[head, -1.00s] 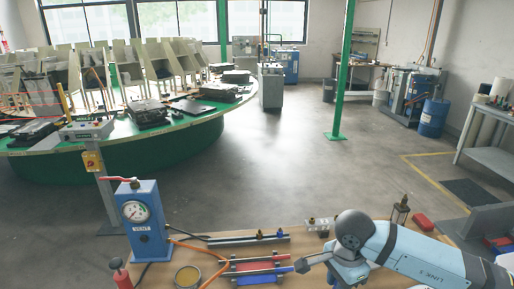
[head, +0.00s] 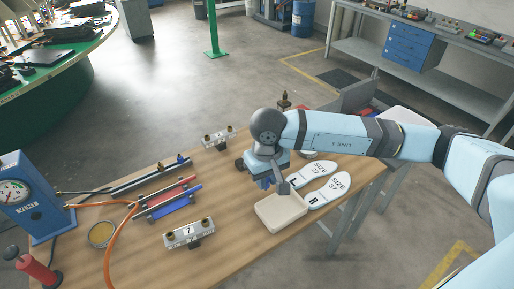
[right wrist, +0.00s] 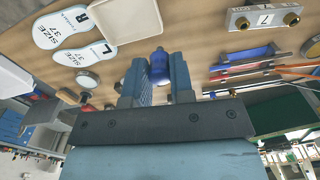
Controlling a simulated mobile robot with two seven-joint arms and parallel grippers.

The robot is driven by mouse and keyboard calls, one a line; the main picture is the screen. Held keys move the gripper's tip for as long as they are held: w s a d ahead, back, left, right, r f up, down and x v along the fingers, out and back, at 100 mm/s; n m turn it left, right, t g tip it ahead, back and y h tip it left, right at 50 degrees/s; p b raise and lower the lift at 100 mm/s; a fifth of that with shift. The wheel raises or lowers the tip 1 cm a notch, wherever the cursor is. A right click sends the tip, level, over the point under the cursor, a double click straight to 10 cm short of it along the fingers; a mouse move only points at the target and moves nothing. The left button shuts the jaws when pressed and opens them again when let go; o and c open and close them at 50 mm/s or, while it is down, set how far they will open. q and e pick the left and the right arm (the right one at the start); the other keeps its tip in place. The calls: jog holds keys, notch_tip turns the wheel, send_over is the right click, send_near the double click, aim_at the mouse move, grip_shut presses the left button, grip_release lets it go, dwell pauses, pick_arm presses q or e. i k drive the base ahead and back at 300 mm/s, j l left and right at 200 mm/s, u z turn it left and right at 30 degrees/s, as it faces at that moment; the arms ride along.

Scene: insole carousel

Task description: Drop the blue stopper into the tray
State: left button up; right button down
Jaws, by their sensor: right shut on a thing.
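My right gripper (head: 272,184) hangs over the workbench, just behind the cream tray (head: 281,213). In the right wrist view the right gripper (right wrist: 159,70) is shut on the blue stopper (right wrist: 158,66), which sits between the two blue fingers. In the head view I cannot tell the stopper apart from the gripper. The tray also shows in the right wrist view (right wrist: 82,12), at the upper left, apart from the stopper. No contents show in the tray. My left gripper is not in view.
Two white insoles (head: 328,196) marked size 37 lie right of the tray. A metal block (head: 188,234) with brass knobs stands left of it. Red and blue bars (head: 172,203) and a blue vent pump (head: 25,200) are farther left. The bench's front edge is close to the tray.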

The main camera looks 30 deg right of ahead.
aim_at(287, 212)
jog(key=k+j+z, duration=0.15)
jog(key=z, duration=0.25)
jog(key=k+z, duration=0.2)
jog(key=z, duration=0.2)
jog(key=i+z, duration=0.3)
jog(key=k, duration=0.25)
jog(key=i+l, duration=0.2)
jog(key=l, duration=0.2)
jog(key=i+l+u, duration=0.5)
jog(key=l, duration=0.2)
jog(key=u, duration=0.75)
